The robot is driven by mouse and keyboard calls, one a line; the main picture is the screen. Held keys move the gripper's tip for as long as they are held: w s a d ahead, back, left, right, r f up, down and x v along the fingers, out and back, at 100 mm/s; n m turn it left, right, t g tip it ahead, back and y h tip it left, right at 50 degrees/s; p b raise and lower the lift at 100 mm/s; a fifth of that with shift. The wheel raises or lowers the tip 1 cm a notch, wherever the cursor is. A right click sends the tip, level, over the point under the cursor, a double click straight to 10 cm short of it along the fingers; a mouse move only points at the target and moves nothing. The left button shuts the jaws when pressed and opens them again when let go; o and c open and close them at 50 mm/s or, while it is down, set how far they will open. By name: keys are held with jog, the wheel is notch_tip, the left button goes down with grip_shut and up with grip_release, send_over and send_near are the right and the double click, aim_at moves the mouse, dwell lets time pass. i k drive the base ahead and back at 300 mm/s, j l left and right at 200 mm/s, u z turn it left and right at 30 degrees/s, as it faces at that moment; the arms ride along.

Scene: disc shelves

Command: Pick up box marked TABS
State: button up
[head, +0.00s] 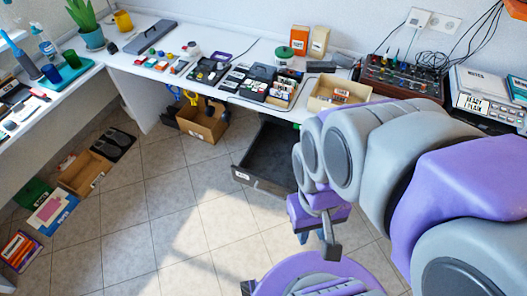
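I cannot read the word TABS on any box in view. An open cardboard box (322,104) with small items inside sits near the desk's front edge, partly behind my arm. My gripper (328,243) hangs low over the floor in front of the desk, apart from all of these boxes. Its finger gap is not clear from this angle.
An open dark drawer (262,185) juts out below the desk. A cardboard box (205,124) and other open boxes (84,174) stand on the floor. A mixer with cables (402,78) and a labelled device (485,98) fill the desk's right. The middle tiled floor is clear.

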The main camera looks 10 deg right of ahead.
aim_at(338, 94)
jog(key=z, duration=0.9)
